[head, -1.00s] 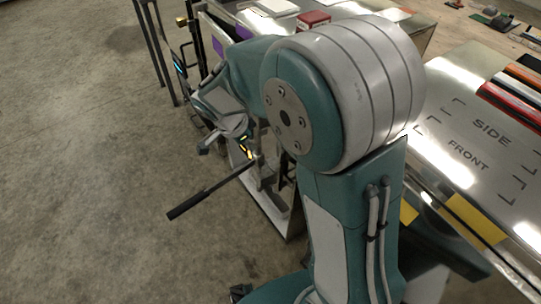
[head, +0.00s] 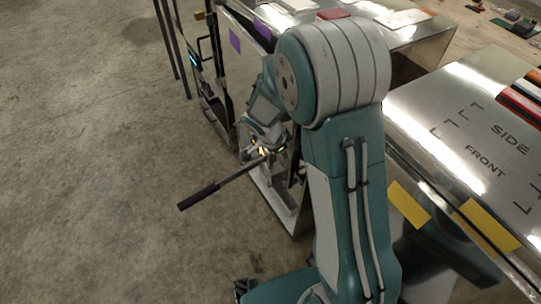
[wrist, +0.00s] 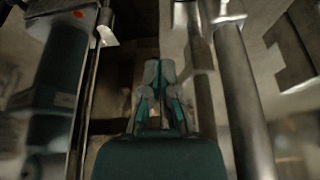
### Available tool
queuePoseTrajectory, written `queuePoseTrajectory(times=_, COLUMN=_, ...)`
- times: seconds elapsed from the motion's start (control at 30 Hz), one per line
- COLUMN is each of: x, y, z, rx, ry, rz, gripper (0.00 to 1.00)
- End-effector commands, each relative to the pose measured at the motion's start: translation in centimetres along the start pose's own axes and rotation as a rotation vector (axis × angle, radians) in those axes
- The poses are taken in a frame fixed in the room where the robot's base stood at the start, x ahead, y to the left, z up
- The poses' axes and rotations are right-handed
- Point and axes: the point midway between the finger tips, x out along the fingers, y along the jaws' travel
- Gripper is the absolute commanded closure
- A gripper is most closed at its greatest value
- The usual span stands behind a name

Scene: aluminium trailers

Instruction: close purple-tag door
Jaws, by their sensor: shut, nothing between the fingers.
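A pale metal door (head: 240,75) carries a purple tag (head: 235,40) on the trailer side in the head view, left of my arm. A second purple tag (head: 262,29) is close to its right. I cannot tell how far the door stands open. My gripper (wrist: 160,68) is shut and empty in the wrist view, its fingertips together in front of a dark recess between metal uprights. In the head view my wrist is low, just below the door panel, and partly hides the trailer's lower part. Contact with the door cannot be made out.
A bar with a black grip (head: 198,196) sticks out to the lower left beside my wrist. A metal rod (wrist: 243,100) stands at the right in the wrist view. A steel-topped trailer (head: 455,140) is at the right. Concrete floor (head: 90,150) is clear at the left.

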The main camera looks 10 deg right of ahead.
Motion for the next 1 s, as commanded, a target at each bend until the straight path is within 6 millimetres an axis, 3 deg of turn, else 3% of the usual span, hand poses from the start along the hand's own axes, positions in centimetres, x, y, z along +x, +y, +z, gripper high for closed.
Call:
queuePoseTrajectory(times=0.47, x=0.3, y=0.0, z=-0.9, rx=-0.004, ry=0.000, rz=-0.001, gripper=1.00)
queuePoseTrajectory(times=0.8, x=2.5, y=-0.1, z=-6.2, rx=-0.084, ry=-0.002, rz=-0.033, gripper=1.00)
queuePoseTrajectory(times=1.0, x=3.0, y=-0.1, z=-7.5, rx=-0.105, ry=-0.001, rz=-0.042, gripper=1.00)
